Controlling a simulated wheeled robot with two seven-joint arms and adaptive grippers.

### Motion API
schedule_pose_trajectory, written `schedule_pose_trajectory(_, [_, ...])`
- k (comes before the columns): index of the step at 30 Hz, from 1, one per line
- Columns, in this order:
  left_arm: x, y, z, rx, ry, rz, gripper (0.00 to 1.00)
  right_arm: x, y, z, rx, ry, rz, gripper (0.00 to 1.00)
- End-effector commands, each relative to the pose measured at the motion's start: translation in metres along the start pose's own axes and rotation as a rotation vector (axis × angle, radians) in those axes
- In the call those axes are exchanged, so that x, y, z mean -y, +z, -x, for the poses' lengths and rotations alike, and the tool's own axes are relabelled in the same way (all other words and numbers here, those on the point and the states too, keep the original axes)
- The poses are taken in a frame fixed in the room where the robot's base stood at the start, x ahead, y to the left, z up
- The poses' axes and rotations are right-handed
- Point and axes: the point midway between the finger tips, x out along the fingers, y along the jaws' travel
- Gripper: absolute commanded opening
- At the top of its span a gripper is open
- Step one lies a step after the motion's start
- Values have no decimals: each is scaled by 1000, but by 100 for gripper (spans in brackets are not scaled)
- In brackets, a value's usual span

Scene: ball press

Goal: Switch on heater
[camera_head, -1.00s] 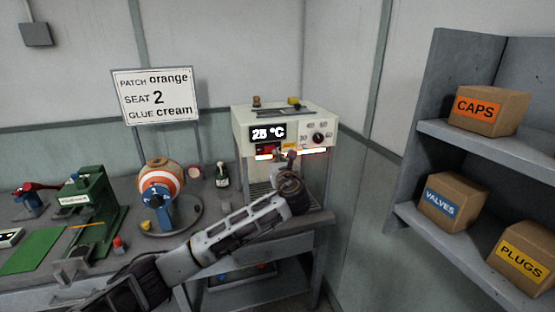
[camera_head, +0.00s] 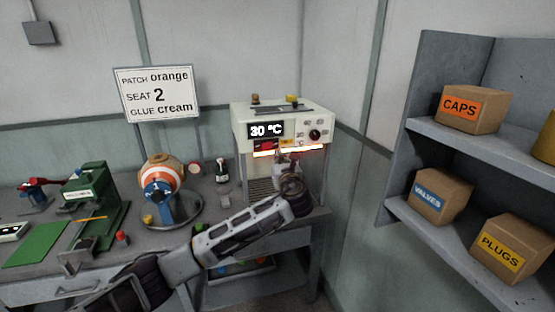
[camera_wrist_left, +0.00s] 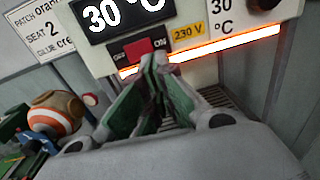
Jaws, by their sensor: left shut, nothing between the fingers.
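The heater (camera_head: 285,118) is a cream box on the bench in the head view. Its display (camera_head: 266,130) reads 30 °C, and an orange-red strip glows along its lower front edge. A round dial (camera_head: 315,134) sits at the right of its front. In the left wrist view the red OFF/ON switch (camera_wrist_left: 138,49) is under the display, with its lower right part hidden by the fingertips. My left gripper (camera_wrist_left: 155,62) is shut and empty, its tips at the switch; I cannot tell whether they touch it. It also shows before the heater in the head view (camera_head: 285,158). My right gripper is not in view.
A striped ball (camera_head: 160,172) sits on a round stand at the heater's left. A green press (camera_head: 95,200) and a small dark bottle (camera_head: 222,170) stand on the bench. A shelf (camera_head: 440,145) with labelled boxes is at right.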

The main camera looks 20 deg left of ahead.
Motion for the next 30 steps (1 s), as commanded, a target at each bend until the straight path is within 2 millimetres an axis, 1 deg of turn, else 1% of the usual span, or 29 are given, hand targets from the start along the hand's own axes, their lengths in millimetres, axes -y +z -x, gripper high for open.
schedule_pose_trajectory(6, [5,0,19,1,-2,0,0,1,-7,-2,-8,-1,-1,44])
schedule_pose_trajectory(15, [16,0,59,0,-3,1,0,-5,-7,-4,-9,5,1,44])
schedule_pose_trajectory(18, [18,-1,68,0,-2,0,0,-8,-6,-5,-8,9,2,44])
schedule_pose_trajectory(24, [20,0,78,1,-1,0,0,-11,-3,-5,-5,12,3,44])
schedule_pose_trajectory(30, [20,0,78,1,-1,0,0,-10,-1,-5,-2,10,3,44])
